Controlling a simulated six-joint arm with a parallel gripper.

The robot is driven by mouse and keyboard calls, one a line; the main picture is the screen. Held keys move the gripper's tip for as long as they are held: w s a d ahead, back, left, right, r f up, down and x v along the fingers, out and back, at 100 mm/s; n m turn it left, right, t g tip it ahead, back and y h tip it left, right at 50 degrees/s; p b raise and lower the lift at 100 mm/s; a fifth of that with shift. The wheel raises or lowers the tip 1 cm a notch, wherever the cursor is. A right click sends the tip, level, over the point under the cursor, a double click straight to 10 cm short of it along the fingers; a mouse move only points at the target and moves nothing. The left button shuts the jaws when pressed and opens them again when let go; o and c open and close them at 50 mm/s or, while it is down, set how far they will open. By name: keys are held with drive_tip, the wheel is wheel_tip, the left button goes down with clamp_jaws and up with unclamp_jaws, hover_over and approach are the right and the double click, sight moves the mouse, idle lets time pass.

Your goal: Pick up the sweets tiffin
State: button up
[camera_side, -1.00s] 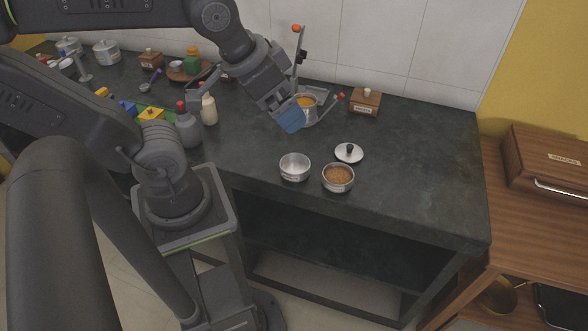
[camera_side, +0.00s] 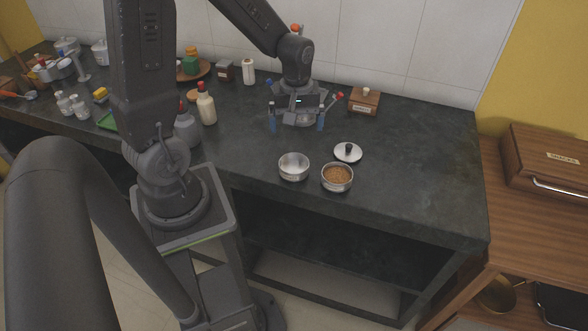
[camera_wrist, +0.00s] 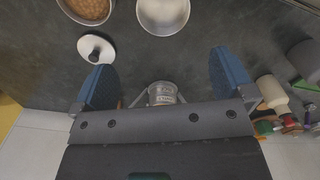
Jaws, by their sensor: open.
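A small steel canister (camera_wrist: 162,93) with a label too small to read shows between my fingers in the wrist view, near the gripper body. In the side view it is mostly hidden behind my gripper (camera_side: 297,123). My gripper is open, its blue fingers spread to either side and pointing down. I cannot tell whether they touch the canister. An empty steel bowl (camera_side: 294,167) and a steel bowl of brown food (camera_side: 337,178) stand nearer the counter's front edge. A steel lid with a black knob (camera_side: 348,153) lies behind them. No label confirms which is the sweets tiffin.
A wooden labelled box (camera_side: 364,101) stands right of my gripper by the wall. A cream bottle (camera_side: 206,106) and other bottles and jars stand to the left. A red-tipped handle (camera_side: 338,97) sticks out beside my gripper. The counter's right end is clear.

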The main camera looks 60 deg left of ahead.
hover_over(294, 170)
drive_tip(key=f, duration=0.7)
drive_tip(key=shift+w+a+f, duration=0.15)
drive_tip(key=shift+w+f, duration=0.15)
drive_tip(key=shift+f, duration=0.1)
drive_tip(key=shift+s+f, duration=0.15)
drive_tip(key=shift+f, duration=1.2)
drive_tip(key=shift+s+f, duration=0.15)
drive_tip(key=shift+f, duration=1.15)
drive_tip(key=shift+c, duration=0.5)
drive_tip(key=c, duration=0.7)
drive_tip(key=shift+o, duration=0.2)
drive_tip(key=shift+r, duration=0.1)
